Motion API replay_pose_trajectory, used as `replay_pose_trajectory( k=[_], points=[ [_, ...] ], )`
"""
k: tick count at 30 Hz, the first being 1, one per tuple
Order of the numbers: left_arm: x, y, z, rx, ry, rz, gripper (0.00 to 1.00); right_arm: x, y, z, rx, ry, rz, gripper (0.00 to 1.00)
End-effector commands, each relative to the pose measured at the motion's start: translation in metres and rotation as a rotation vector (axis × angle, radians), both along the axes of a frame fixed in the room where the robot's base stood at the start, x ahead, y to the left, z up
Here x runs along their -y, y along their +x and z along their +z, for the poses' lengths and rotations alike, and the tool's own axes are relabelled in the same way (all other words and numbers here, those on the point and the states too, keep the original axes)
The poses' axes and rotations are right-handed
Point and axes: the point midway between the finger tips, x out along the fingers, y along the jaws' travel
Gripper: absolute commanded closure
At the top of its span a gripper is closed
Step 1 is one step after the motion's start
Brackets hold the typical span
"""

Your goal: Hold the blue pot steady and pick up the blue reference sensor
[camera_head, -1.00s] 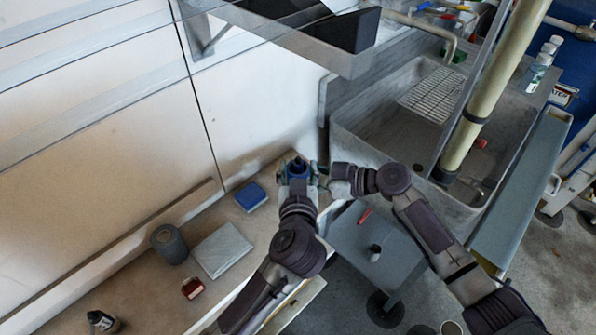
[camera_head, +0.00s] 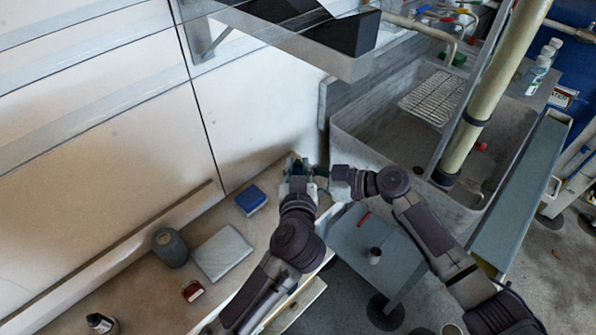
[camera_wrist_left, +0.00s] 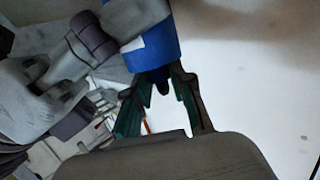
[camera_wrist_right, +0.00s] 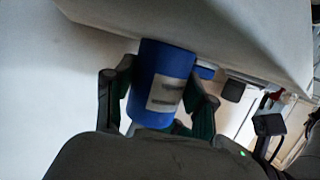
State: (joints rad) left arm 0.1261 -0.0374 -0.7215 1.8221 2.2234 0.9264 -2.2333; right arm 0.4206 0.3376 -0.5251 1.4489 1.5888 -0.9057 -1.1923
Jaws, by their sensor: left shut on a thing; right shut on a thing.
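The blue pot (camera_wrist_right: 160,85) is a blue cylinder with a pale label, between the two fingers of my right gripper (camera_wrist_right: 160,105) in the right wrist view. My right gripper is shut on it. The pot also shows in the left wrist view (camera_wrist_left: 152,48), partly covered by a grey gripper part. A small dark blue piece (camera_wrist_left: 158,75), apparently the reference sensor, is at the pot's end between the fingertips of my left gripper (camera_wrist_left: 160,85), which is shut on it. In the head view both grippers meet near the wall, and my left gripper (camera_head: 299,167) hides most of the pot.
A blue box (camera_head: 250,199), a grey cylinder (camera_head: 169,247), a pale flat slab (camera_head: 222,252) and a small red item (camera_head: 192,291) lie on the brown bench. A grey stool-like table (camera_head: 365,250) stands in front.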

Motion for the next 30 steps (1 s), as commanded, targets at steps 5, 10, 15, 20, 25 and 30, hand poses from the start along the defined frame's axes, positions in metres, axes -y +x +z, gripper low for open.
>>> replay_pose_trajectory(
  k=[5, 10, 15, 20, 25, 30],
  points=[
    [0.000, 0.001, 0.019, 0.006, -0.003, 0.000, 1.00, 0.000, 0.000, -0.001, -0.001, -0.001, 0.000, 0.65],
    [0.001, 0.000, 0.054, 0.008, -0.005, -0.002, 1.00, 0.000, 0.000, -0.001, -0.002, -0.002, 0.000, 0.65],
    [0.001, 0.000, 0.084, 0.006, -0.003, -0.001, 1.00, 0.000, 0.000, -0.001, -0.002, -0.002, 0.000, 0.65],
    [0.000, 0.000, 0.098, 0.003, -0.001, -0.001, 1.00, 0.000, 0.000, -0.001, -0.002, -0.002, 0.000, 0.65],
    [0.001, 0.000, 0.101, 0.002, 0.000, -0.002, 1.00, 0.000, 0.000, -0.001, -0.002, -0.002, 0.000, 0.65],
    [0.000, 0.000, 0.101, 0.002, 0.000, -0.001, 1.00, 0.000, 0.000, -0.001, -0.002, -0.002, 0.000, 0.37]
  ],
)
